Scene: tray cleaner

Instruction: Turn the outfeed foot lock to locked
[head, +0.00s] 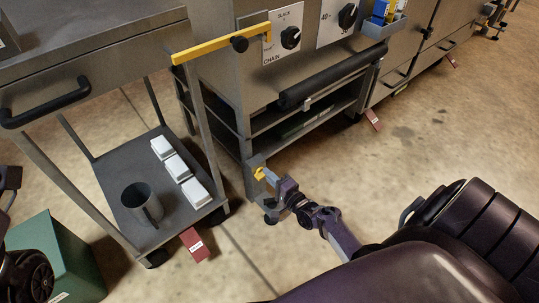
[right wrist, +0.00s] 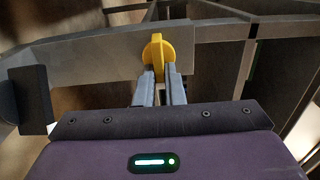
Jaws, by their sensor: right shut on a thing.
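The outfeed foot lock is a small yellow knob (head: 260,174) low on the front leg of the steel machine. In the right wrist view the yellow knob (right wrist: 157,52) stands upright, with its flat grip between my fingertips. My right gripper (head: 269,178) reaches in from the lower right and is shut on the knob; its two fingers (right wrist: 159,78) touch it from both sides. Any lock marking is hidden or too small to read. My left gripper cannot be made out; only dark parts of mine show at the left edge.
A steel cart (head: 112,190) with a grey mug (head: 142,203) and white blocks (head: 178,168) stands left of the machine. Red floor wedges (head: 195,244) and a green box (head: 55,262) lie nearby. A yellow bar (head: 222,43) juts out above. Floor right of the leg is clear.

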